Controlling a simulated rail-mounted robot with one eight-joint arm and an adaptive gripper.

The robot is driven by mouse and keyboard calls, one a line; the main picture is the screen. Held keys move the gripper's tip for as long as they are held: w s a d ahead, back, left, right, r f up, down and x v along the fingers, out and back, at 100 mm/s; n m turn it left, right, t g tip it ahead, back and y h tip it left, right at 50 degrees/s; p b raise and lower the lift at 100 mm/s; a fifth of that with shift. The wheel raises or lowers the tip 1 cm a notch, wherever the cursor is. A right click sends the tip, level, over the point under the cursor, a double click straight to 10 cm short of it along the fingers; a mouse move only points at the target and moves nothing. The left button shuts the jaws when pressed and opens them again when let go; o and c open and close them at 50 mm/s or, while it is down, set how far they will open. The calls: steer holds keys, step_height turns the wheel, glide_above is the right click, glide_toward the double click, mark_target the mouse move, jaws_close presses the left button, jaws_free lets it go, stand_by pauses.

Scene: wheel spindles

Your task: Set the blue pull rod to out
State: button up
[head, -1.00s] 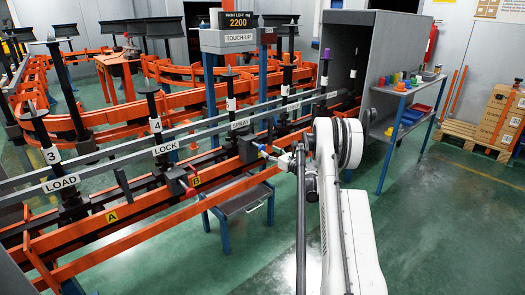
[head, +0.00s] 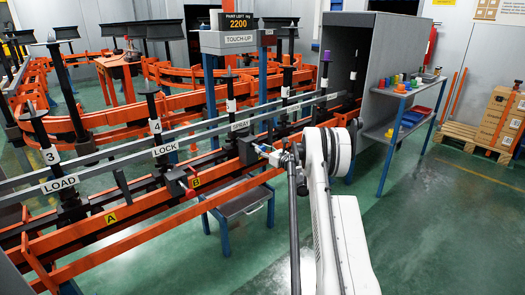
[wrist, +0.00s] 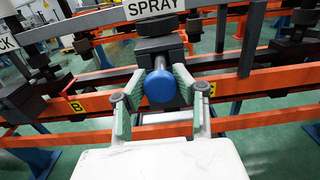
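The blue pull rod shows in the wrist view as a round blue knob (wrist: 160,87) on a short metal shaft, which comes out of a dark block under the SPRAY sign. In the head view the small blue knob (head: 264,148) lies just left of my gripper (head: 281,158). In the wrist view my gripper (wrist: 160,92) is open, with its two green-padded fingers on either side of the knob. The pads look close to the knob's sides; I cannot tell whether they touch it. How far the rod is pulled is hard to tell.
Orange rails (head: 140,232) run along the line below the rod, with yellow A and B tags. A grey bar with LOAD, LOCK and SPRAY signs (head: 240,124) runs above. A shelf with coloured cups (head: 405,90) stands right, beside a grey booth. Green floor is clear at front right.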

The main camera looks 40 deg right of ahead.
jaws_close()
steer(key=shift+s+f, duration=0.1)
steer(key=shift+s, duration=1.6)
steer(key=o, duration=0.8)
jaws_free()
steer(key=shift+d, duration=0.1)
steer(key=shift+s, duration=0.15)
steer(key=s, duration=1.2)
steer(key=shift+d, duration=0.15)
steer(key=shift+w, duration=0.1)
